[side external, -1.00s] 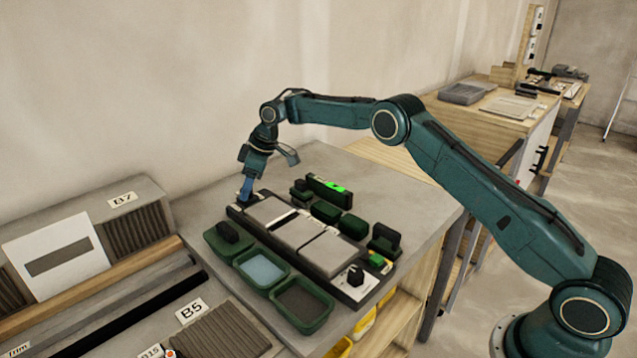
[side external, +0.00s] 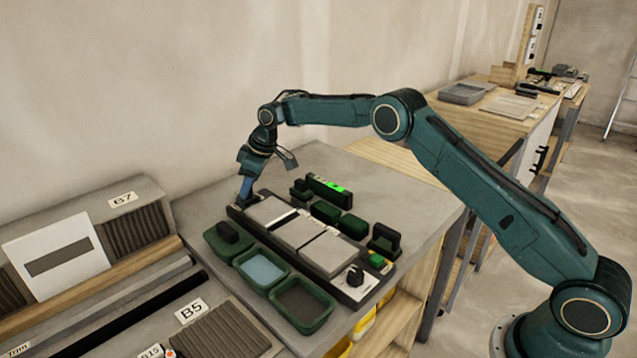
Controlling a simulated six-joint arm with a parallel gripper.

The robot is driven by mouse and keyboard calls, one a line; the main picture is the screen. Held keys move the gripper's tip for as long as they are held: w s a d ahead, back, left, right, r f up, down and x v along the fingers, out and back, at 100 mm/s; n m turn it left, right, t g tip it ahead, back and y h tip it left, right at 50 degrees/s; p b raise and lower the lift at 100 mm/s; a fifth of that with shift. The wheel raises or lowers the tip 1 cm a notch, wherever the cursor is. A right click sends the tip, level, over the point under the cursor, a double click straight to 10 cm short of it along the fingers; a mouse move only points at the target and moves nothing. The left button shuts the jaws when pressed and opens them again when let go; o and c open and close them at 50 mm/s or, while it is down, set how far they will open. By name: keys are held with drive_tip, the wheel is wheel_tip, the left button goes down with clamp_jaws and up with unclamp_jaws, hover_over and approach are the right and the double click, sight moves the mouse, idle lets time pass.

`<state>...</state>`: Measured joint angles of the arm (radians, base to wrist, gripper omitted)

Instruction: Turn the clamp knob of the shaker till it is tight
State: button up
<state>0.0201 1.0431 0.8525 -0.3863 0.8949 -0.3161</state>
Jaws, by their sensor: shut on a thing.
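The shaker (side external: 340,288) is a long dark base with a light panel at its near right end and several grey tiles (side external: 298,231) lying in a row on top. My gripper (side external: 244,200) points down at the far left end of the shaker. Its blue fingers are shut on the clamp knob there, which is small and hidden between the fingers. How far the knob is turned cannot be seen. A separate black knob (side external: 355,274) stands on the light panel, well apart from my gripper.
Green trays line the shaker's front: one with a black-handled block (side external: 228,232), one with blue water (side external: 261,268), one dark inside (side external: 303,304). Behind are a level with a green light (side external: 331,188), green blocks (side external: 325,211) and a green button (side external: 377,260). The bench's back right is clear.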

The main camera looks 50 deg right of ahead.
drive_tip(key=shift+a+m+t+h, duration=0.1)
drive_tip(key=shift+m+t+h, duration=0.25)
drive_tip(key=shift+m, duration=1.25)
drive_tip(key=o, duration=1)
drive_tip(key=shift+s+r, duration=0.1)
drive_tip(key=shift+r, duration=0.05)
drive_tip(key=v, duration=1.3)
drive_tip(key=shift+r, duration=0.3)
drive_tip(key=shift+s+r, duration=0.1)
